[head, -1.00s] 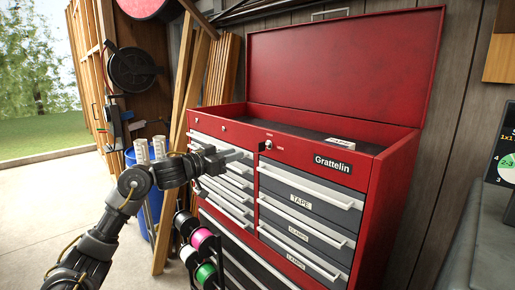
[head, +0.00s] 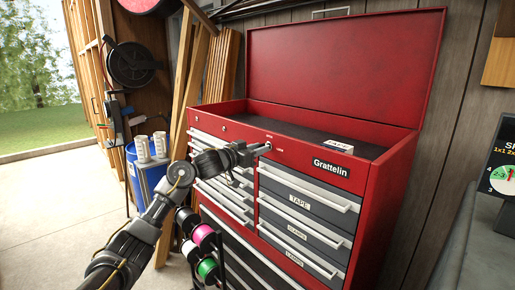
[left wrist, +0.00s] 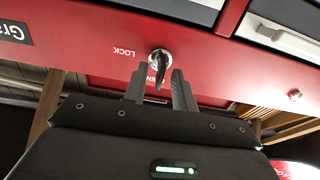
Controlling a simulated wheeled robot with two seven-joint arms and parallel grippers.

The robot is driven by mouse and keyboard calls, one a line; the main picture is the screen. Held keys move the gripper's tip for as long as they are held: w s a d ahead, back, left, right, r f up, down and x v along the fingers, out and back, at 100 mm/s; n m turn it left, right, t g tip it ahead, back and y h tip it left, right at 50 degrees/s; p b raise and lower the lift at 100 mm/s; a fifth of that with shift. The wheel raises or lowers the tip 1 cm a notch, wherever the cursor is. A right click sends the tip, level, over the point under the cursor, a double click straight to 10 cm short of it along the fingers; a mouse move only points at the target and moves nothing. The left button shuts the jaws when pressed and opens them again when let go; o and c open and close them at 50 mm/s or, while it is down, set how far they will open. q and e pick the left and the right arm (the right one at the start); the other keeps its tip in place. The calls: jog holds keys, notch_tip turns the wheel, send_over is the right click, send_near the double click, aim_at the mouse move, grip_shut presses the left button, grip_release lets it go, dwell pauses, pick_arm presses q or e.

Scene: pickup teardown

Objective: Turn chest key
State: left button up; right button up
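The red tool chest (head: 390,165) stands with its lid raised. Its silver lock with a dark key (left wrist: 161,62) is on the red front panel, between the words LOCK and OPEN in the left wrist view. In the head view the lock (head: 267,146) is at my gripper's tip. My left gripper (head: 256,149) is close in front of the panel, reaching in from the left. In the left wrist view its two fingers (left wrist: 160,82) are apart, one on each side of the key, with a visible gap. My right gripper is not in view.
Drawers (head: 305,204) labelled TAPE and CLAMPS are below the lock. A small labelled box (head: 338,145) lies in the chest's open top. Coloured spools (head: 202,235) stand below my arm. A blue bin (head: 152,178) and leaning boards (head: 218,70) are at left.

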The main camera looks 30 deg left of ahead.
pick_arm(q)
grip_shut()
jog(key=shift+m, duration=0.3)
jog(key=m+b, duration=0.2)
jog(key=m, duration=0.3)
jog(key=m+b, duration=0.2)
jog(key=m, duration=0.4)
jog(key=m+b, duration=0.3)
jog(key=m, duration=0.3)
jog(key=shift+s+d+f, duration=0.1)
jog(key=shift+d+f, duration=0.05)
jog(key=shift+f, duration=0.15)
jog(key=shift+m, duration=0.3)
dwell(0.3)
grip_release()
